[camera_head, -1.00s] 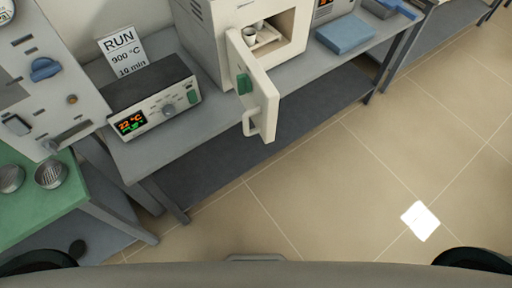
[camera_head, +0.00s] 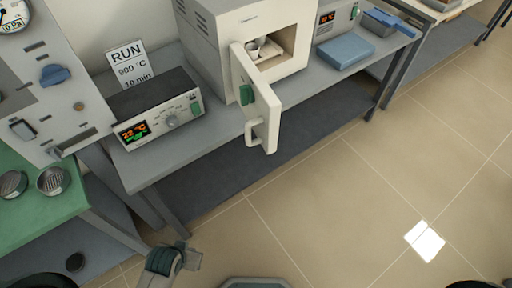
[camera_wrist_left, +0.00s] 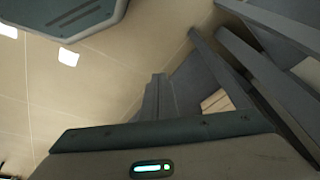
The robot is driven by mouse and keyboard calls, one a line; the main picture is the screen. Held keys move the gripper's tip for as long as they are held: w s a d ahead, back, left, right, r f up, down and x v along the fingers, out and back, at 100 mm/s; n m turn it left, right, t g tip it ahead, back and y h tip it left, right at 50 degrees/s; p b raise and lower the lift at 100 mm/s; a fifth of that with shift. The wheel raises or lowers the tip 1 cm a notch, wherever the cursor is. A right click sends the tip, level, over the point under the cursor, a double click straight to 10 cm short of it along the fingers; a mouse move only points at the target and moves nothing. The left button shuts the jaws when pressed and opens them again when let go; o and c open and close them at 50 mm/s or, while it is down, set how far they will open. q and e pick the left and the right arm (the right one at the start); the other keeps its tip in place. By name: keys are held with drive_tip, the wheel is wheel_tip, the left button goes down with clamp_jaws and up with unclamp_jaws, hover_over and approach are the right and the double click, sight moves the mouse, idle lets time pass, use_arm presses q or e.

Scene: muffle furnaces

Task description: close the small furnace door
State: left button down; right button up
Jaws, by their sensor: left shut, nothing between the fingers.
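The small furnace (camera_head: 212,50) stands on the grey bench, with its chamber open. Its cream door (camera_head: 257,95) is swung out toward me, well away from the opening. It carries a green block (camera_head: 246,94) and a pale loop handle (camera_head: 252,132) near its free edge. My left gripper (camera_head: 183,247) shows low in the head view, below the bench front and apart from the door. In the left wrist view its fingers (camera_wrist_left: 156,92) are together and empty; the door is out of that view. My right gripper is not in view.
Small cups (camera_head: 257,47) sit inside the chamber. A controller box (camera_head: 155,108) and a RUN sign (camera_head: 130,63) are left of the furnace. A blue case (camera_head: 344,54) lies to its right. The floor in front of the bench is clear.

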use_arm(q)
drive_tip(key=w+d+r+m+t+h, duration=0.1)
drive_tip(key=w+d+r+t+h, duration=0.2)
drive_tip(key=w+r, duration=0.7)
drive_tip(key=w+d+r+m+t+h, duration=0.1)
drive_tip(key=w+d+r+t, duration=0.2)
drive_tip(key=w+r+t, duration=0.65)
drive_tip(key=s+d+r+m+g+h, duration=0.2)
drive_tip(key=r+m+g+h, duration=0.6)
drive_tip(key=h, duration=0.4)
drive_tip(key=shift+s+d+r+m, duration=0.3)
drive_tip(key=shift+s+r+m, duration=0.1)
drive_tip(key=shift+s+r, duration=0.1)
drive_tip(key=shift+g, duration=0.25)
